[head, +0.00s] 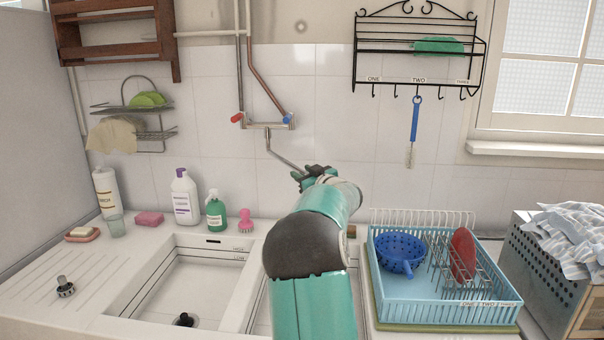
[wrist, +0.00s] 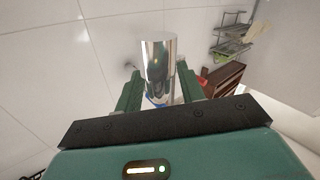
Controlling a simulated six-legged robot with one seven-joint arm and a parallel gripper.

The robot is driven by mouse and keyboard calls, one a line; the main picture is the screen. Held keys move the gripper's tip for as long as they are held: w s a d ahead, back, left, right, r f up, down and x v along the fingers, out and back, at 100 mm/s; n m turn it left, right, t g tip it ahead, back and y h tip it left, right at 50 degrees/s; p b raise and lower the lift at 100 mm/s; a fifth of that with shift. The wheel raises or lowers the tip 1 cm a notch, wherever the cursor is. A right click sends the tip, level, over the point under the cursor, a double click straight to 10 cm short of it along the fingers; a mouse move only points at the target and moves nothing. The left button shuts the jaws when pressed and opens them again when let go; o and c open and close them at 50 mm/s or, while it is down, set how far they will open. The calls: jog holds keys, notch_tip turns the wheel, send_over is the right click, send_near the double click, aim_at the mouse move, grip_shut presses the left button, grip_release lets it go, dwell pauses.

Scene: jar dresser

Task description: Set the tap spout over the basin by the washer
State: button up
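The wall tap (head: 266,124) has a red knob and a blue knob. Its thin chrome spout (head: 284,158) slants down to the right, towards the divide between the basins and my arm. My gripper (head: 311,173) is at the spout's lower end. In the wrist view the shiny spout end (wrist: 158,70) stands between the two green fingers of my gripper (wrist: 160,88), close to both; I cannot tell whether they press on it. The left basin (head: 205,262) is in plain view. The right basin (head: 262,318) is mostly hidden behind my arm.
A perforated metal box (head: 545,262) with cloths on top stands far right. A blue dish rack (head: 440,318) sits right of my arm. Soap bottles (head: 184,197), a green dispenser (head: 215,212) and a pink brush (head: 247,222) line the sink's back edge. The wall around the spout is clear.

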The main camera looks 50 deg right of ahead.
jog(key=shift+w+d, duration=0.1)
jog(key=shift+w, duration=0.4)
jog(key=shift+c, duration=0.5)
grip_shut()
jog(key=shift+w+a+r, duration=0.1)
jog(key=shift+a, duration=0.15)
